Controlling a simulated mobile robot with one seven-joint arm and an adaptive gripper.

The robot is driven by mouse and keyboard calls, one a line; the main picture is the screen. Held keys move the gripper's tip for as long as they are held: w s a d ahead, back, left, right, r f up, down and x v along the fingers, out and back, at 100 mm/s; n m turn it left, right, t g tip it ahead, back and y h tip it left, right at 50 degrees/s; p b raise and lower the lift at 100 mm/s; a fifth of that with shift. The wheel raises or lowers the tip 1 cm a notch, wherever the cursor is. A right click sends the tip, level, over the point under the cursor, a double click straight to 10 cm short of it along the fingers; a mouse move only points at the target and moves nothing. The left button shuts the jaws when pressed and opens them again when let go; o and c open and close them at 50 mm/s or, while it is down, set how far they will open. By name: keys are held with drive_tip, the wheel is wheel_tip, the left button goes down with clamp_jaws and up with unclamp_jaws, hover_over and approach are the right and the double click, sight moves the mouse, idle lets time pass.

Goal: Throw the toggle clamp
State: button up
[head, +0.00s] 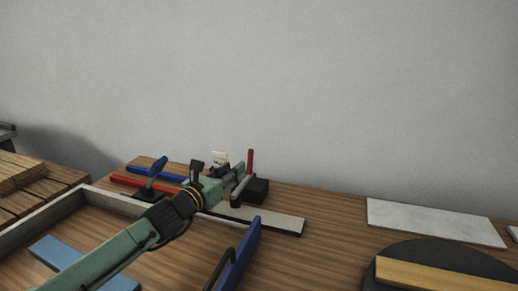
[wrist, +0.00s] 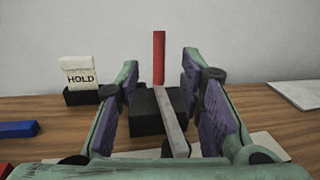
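The toggle clamp shows in the wrist view as a black block (wrist: 143,112), a grey bar (wrist: 172,122) pointing towards me and an upright red handle (wrist: 158,57). In the head view the red handle (head: 250,160) stands upright beside the black block (head: 258,188). My gripper (wrist: 160,72) is open, its purple-padded fingers to the left and right of the clamp in the wrist view. Nothing is held. I cannot tell how deep the clamp lies between the fingers. In the head view my gripper (head: 228,182) partly hides the clamp.
A white "HOLD" card (wrist: 80,76) stands in a black holder left of the clamp. A pale strip (head: 275,222) lies in front. Blue (head: 180,177) and red (head: 130,181) bars lie left. A blue upright panel (head: 240,258) and a dark round disc (head: 450,258) are nearer.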

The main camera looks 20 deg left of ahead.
sight(249, 157)
drive_tip(key=p+x, duration=0.3)
drive_tip(key=x, duration=0.7)
drive_tip(key=shift+w, duration=0.25)
clamp_jaws()
idle(0.5)
